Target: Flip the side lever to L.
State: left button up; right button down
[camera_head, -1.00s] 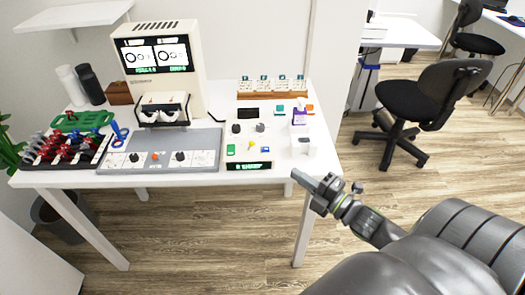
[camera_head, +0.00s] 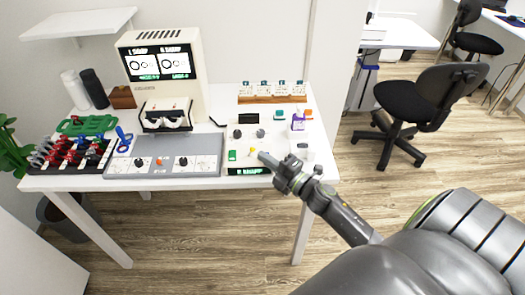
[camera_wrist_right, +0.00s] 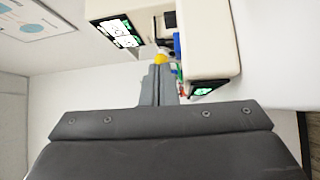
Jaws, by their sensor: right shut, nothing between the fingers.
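My right gripper (camera_head: 264,157) is shut and empty at the front of the white control box (camera_head: 264,136). Its fingertips are close to a small yellow knob (camera_head: 252,152) on the box, likely the lever's tip; I cannot tell whether they touch. In the right wrist view, the yellow knob (camera_wrist_right: 160,58) is just beyond the shut fingers (camera_wrist_right: 158,82), beside the cream box (camera_wrist_right: 208,45). The lever's lettering and exact position are too small to read. My left gripper is not in view.
A grey panel with dials (camera_head: 165,166) lies left of the box. A monitor unit (camera_head: 160,60) stands behind it. A green switch (camera_head: 233,155) and a lit green display (camera_head: 248,171) are close to the gripper. A purple-labelled bottle (camera_head: 298,122) stands at the box's right.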

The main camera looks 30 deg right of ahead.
aim_at(257, 163)
jog(key=shift+w+a, duration=0.2)
jog(key=shift+w, duration=0.5)
jog(key=shift+r+p, duration=0.25)
jog(key=shift+p, duration=0.6)
jog(key=shift+a+r+n+g+p, duration=0.15)
jog(key=shift+n+g+p, duration=0.35)
jog(key=shift+p, duration=1.2)
jog(key=p, duration=0.2)
jog(key=r+n+g+p, duration=0.1)
jog(key=p, duration=0.2)
jog(key=shift+w+a, duration=0.2)
jog(key=shift+a, duration=0.05)
jog(key=shift+w+a+r+p, duration=0.15)
jog(key=shift+w+a+p, duration=0.15)
jog(key=shift+p, duration=0.55)
jog(key=shift+s, duration=0.1)
